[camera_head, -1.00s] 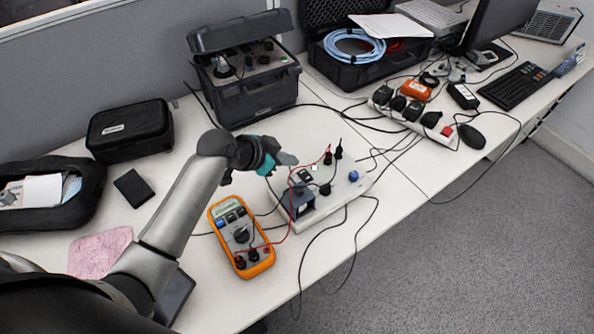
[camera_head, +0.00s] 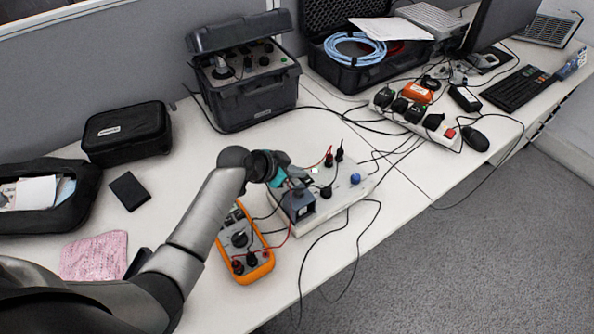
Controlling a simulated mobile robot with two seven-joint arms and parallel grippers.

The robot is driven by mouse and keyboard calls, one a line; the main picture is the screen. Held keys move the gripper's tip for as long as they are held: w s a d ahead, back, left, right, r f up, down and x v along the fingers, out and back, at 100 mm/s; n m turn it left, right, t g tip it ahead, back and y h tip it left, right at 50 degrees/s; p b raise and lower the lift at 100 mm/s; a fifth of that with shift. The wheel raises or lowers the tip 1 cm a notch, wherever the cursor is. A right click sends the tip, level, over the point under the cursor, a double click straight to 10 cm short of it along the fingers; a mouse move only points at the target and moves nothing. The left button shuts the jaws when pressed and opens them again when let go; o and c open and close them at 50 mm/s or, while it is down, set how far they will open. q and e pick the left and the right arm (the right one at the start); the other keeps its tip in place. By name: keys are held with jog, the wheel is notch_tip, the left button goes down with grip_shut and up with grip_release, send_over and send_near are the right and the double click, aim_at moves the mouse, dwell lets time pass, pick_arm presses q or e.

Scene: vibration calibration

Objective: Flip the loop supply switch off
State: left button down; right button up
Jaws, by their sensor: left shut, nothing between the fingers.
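The white loop supply box (camera_head: 340,196) lies on the bench at the middle of the view. It carries a blue knob (camera_head: 355,179), black and red plugs with leads, and a dark block (camera_head: 301,206) at its left end. My left gripper (camera_head: 303,179) is shut and empty, low over the left rear part of the box. It covers the spot where a small black switch-like part showed earlier, so I cannot see that part's position. I cannot tell whether the fingertips touch the box. My right gripper is not in view.
An orange multimeter (camera_head: 262,265) lies left of the box, partly behind my left arm. A black instrument case (camera_head: 255,100) stands behind. A power strip (camera_head: 447,138) with several plugs lies to the right. Thin leads cross the bench and hang over its front edge.

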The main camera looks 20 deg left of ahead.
pick_arm(q)
jog(key=shift+w+a+f, duration=0.1)
jog(key=shift+a+f, duration=0.05)
jog(key=shift+f, duration=0.15)
jog(key=shift+s+d+r+p, duration=0.15)
jog(key=shift+s+d+p, duration=0.5)
jog(key=shift+d, duration=0.1)
jog(key=shift+w, duration=0.1)
